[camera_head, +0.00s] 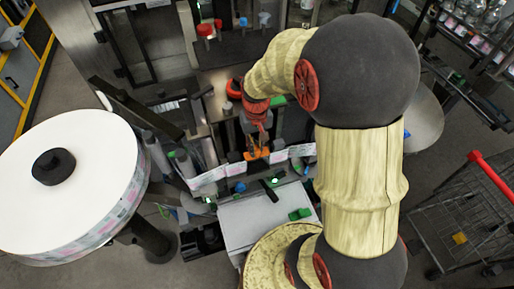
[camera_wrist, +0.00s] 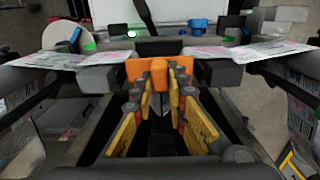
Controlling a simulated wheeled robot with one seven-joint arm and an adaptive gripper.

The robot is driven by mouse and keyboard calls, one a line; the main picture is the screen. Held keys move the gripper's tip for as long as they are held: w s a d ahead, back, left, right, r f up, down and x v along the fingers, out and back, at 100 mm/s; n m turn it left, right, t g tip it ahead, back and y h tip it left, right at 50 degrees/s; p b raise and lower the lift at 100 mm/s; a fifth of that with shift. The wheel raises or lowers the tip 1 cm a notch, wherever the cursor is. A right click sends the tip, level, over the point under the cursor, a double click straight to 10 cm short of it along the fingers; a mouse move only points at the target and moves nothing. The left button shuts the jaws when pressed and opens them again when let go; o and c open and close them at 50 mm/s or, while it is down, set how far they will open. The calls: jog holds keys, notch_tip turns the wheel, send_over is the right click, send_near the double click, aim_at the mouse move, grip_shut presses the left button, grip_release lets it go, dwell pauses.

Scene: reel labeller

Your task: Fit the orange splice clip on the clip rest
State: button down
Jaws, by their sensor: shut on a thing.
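The orange splice clip (camera_wrist: 160,68) is at the fingertips of my gripper (camera_wrist: 160,88) in the wrist view. The yellow-padded fingers are shut on it. It is level with a gap between two grey blocks, the left one (camera_wrist: 98,79) and the right one (camera_wrist: 220,72). In the head view the clip (camera_head: 258,155) shows just below my gripper (camera_head: 256,143), in line with the label strip. A dark block (camera_wrist: 160,47) lies just beyond the clip. I cannot tell which part is the clip rest, or whether the clip touches it.
The printed label strip runs on the left (camera_wrist: 45,60) and right (camera_wrist: 265,51) of the clip. A white panel (camera_head: 262,216) with a green block (camera_head: 300,214) lies in front. A large white reel (camera_head: 75,165) stands left; a wire cart (camera_head: 465,215) stands right.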

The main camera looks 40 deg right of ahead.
jog(key=shift+f+b, duration=1.25)
jog(key=shift+f, duration=0.7)
dwell(0.3)
jog(key=shift+s+r, duration=0.15)
jog(key=shift+r, duration=0.15)
jog(key=shift+f, duration=0.2)
jog(key=shift+f, duration=0.15)
dwell(0.4)
jog(key=shift+d+r, duration=0.1)
jog(key=shift+r, duration=0.25)
